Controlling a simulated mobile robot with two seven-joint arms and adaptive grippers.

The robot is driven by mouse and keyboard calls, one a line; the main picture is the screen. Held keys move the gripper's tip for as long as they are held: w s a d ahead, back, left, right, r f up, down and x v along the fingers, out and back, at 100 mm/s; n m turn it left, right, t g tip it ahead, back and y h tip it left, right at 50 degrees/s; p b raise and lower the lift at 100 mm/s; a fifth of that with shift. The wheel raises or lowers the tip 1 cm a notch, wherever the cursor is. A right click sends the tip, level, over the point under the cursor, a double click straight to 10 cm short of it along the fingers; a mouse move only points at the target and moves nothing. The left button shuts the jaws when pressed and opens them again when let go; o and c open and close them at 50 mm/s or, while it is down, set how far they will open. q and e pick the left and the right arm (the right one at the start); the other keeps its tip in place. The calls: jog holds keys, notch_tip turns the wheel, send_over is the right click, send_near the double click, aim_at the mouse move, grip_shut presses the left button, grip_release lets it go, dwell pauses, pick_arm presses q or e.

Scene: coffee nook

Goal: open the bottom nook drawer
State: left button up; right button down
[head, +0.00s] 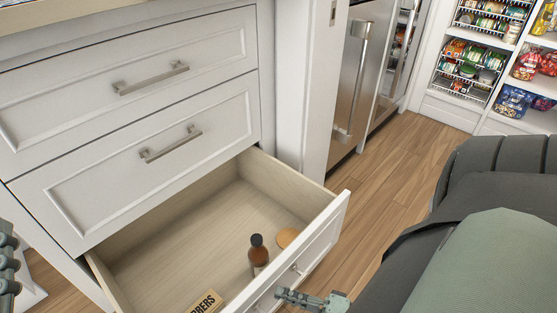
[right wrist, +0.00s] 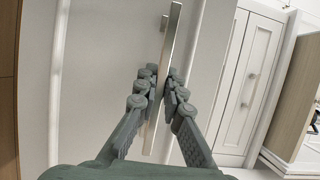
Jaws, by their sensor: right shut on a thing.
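The bottom nook drawer (head: 325,228) is pulled well out of the white cabinet, and its wooden inside shows. My right gripper (head: 290,296) is at the drawer's front, by its metal handle (head: 296,268). In the right wrist view the fingers of my right gripper (right wrist: 160,93) are shut on the handle bar (right wrist: 170,48), which runs between them. Only a small part of my left gripper (head: 10,268) shows at the left edge, and its fingertips cannot be made out.
Inside the drawer are a brown bottle (head: 258,253), a round tan thing (head: 287,237) and a lettered box (head: 207,303). Two shut drawers (head: 130,160) are above. Wooden floor (head: 385,165) is free to the right, before steel appliances (head: 352,80) and stocked shelves (head: 480,60).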

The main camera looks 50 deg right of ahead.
jog(key=shift+s+d, duration=0.1)
jog(key=shift+s, duration=0.15)
jog(key=c, duration=1.6)
grip_release()
jog(key=shift+s, duration=0.1)
jog(key=v, duration=1.2)
